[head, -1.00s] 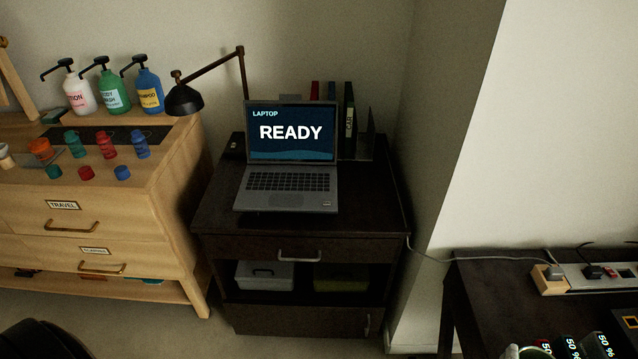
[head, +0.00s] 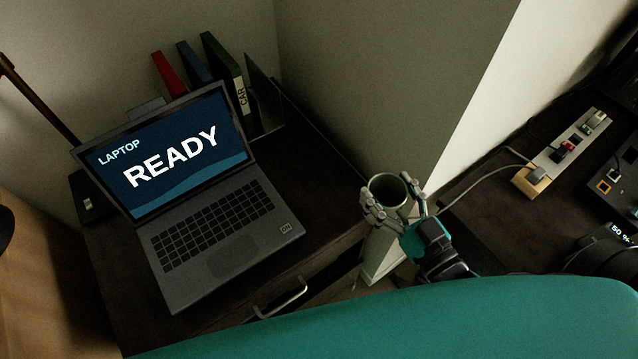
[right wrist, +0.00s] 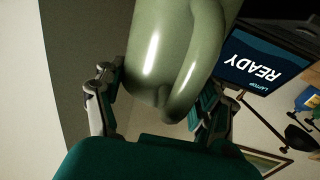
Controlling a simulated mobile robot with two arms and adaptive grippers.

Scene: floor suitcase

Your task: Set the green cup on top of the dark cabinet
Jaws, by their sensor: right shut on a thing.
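The green cup (head: 388,190) is held upright in my right gripper (head: 394,212), with its open mouth facing up in the head view. The right gripper's fingers sit on either side of the cup. In the right wrist view the cup (right wrist: 180,50) fills the top middle between the fingers (right wrist: 158,105). The dark cabinet (head: 310,190) stands left of the cup. The cup appears just off the cabinet's right front edge, apart from its top. My left gripper is not in view.
An open laptop (head: 215,235) covers much of the cabinet top. Several binders (head: 222,68) stand at its back. Bare top shows right of the laptop. A wall corner rises behind the cup. A dark table with a power strip (head: 570,145) and cable is at right.

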